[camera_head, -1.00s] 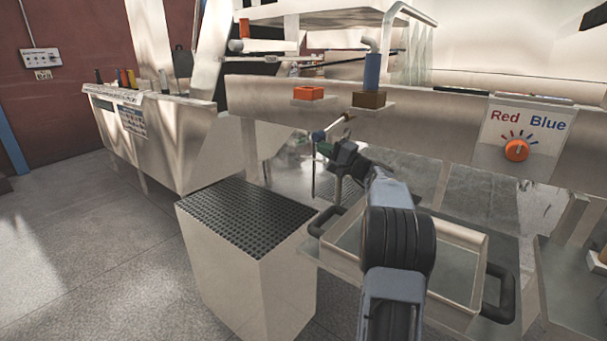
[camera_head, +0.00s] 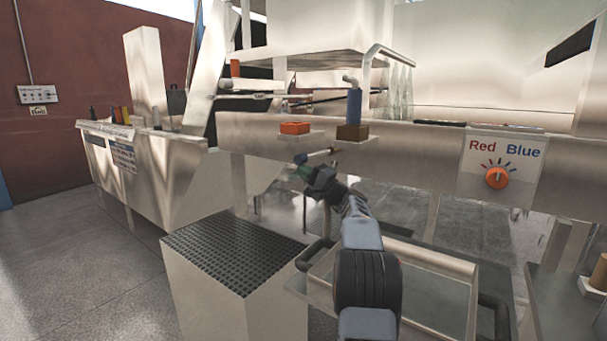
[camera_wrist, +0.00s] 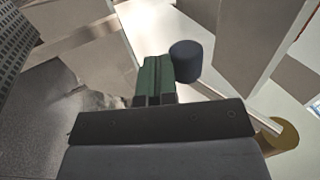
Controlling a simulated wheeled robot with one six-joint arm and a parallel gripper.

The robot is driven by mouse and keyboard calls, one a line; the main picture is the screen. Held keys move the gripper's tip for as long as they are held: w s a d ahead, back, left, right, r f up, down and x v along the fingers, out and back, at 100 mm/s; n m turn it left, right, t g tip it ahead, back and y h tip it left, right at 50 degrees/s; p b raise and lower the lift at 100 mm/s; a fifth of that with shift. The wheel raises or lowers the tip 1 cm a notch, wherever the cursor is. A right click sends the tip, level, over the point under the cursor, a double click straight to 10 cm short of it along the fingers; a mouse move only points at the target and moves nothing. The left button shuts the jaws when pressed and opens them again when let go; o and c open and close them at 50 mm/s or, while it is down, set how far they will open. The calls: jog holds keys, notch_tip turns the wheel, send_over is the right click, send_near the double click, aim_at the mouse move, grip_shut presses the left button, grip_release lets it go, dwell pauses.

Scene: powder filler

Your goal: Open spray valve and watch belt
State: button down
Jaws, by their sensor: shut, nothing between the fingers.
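A valve lever with a dark blue knob (camera_head: 300,159) and a brass-coloured pivot (camera_head: 334,150) sticks out below the machine's front rail (camera_head: 400,146). In the wrist view, the knob (camera_wrist: 186,60) stands just right of my fingertips, and the brass part (camera_wrist: 277,135) is at the lower right. My gripper (camera_head: 303,171) has green fingers, closed together and empty. In the wrist view, the fingers (camera_wrist: 153,78) are beside the knob; I cannot tell whether they touch it. No moving belt can be made out.
An orange button (camera_head: 294,127) and a blue cylinder on a brown block (camera_head: 353,132) sit on the rail. A Red/Blue dial (camera_head: 497,178) is to the right. A cabinet with a black grid top (camera_head: 235,250) and a handled tray (camera_head: 440,262) stand below. Floor at left is clear.

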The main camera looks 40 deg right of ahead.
dwell(0.3)
jog(key=p+v, duration=0.1)
jog(key=v, duration=1.2)
jog(key=shift+s+f, duration=0.15)
jog(key=shift+s, duration=0.2)
jog(key=s+a+r+n+g+y+p, duration=0.1)
jog(key=s+a+r+n+g+p, duration=0.2)
jog(key=a+g+p, duration=0.85)
jog(key=a+r+n+g+y+p, duration=0.2)
jog(key=a+r+p, duration=0.45)
jog(key=a, duration=1.15)
jog(key=s+a+r+n+g+h+p, duration=0.2)
jog(key=s+a+n+h+p, duration=0.1)
jog(key=s+p, duration=0.5)
jog(key=s+a+r+n+g+h+p, duration=0.2)
jog(key=s+r+n+h+p, duration=0.1)
jog(key=s+n+h+p, duration=0.3)
jog(key=s+h+p, duration=0.1)
jog(key=s, duration=0.1)
jog(key=shift+s+a+h+p, duration=0.3)
jog(key=shift+a+p, duration=0.05)
jog(key=shift+a, duration=0.05)
jog(key=shift+d, duration=0.1)
